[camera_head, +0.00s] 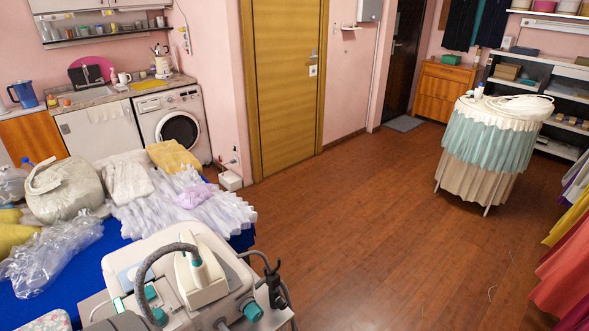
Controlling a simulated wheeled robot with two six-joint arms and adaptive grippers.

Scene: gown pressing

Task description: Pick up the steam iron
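A white flat item with a looped white hose or cord (520,105) lies on a round draped table (494,147) at the right. It is too small to tell whether it is the iron. My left gripper does not show clearly.
A blue-covered table (62,277) at the left bears plastic wrapping, folded cloths and a pale bundle (65,192). A washing machine (178,128) stands behind. Coloured garments (565,275) hang at the right edge. The wooden floor (370,230) between is clear.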

